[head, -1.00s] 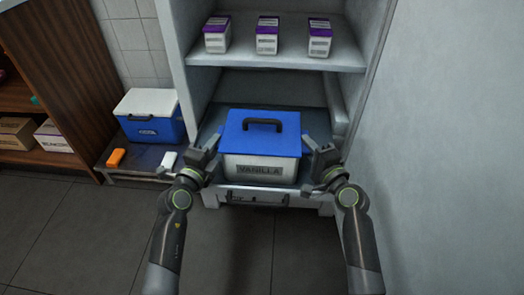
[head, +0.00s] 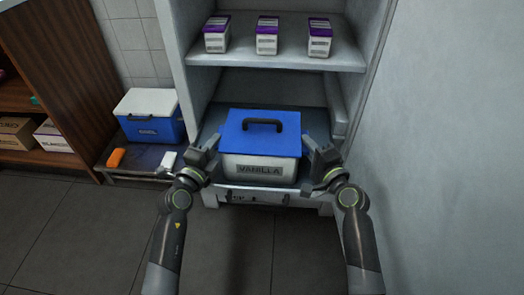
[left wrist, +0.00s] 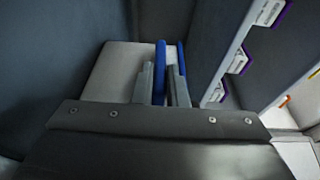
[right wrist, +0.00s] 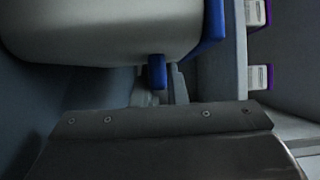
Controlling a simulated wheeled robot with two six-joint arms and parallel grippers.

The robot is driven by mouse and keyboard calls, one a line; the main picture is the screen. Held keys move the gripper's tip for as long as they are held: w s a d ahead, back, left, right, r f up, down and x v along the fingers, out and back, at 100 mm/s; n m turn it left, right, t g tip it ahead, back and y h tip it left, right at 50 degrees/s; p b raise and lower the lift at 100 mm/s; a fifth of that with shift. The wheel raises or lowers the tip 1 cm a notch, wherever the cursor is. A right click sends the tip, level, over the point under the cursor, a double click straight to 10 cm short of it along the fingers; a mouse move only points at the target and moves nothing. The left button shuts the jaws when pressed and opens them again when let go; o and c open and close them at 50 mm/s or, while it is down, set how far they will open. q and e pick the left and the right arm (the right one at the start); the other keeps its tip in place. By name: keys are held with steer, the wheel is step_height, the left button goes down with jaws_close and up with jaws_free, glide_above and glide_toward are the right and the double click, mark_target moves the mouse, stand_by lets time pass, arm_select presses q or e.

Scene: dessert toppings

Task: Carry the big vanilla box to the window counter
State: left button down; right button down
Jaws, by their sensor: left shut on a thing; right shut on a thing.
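The big vanilla box (head: 261,165) is a white tub with a blue lid, a black lid handle and a "VANILLA" label. It sits in the lower bay of the open freezer cabinet, upright. My left gripper (head: 213,158) is at the box's left side, and the left wrist view shows its fingers (left wrist: 160,85) shut on a blue edge of the box. My right gripper (head: 311,160) is at the right side, and the right wrist view shows its fingers (right wrist: 160,85) shut on a blue tab there. The window counter cannot be made out in these views.
A blue-and-white cooler (head: 150,116) stands on a low platform to the left, near an orange item (head: 116,158). A wall is close on the right. The floor in front is clear.

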arm_select(q)
steer(key=shift+r, duration=0.3)
arm_select(e)
steer(key=shift+r, duration=0.3)
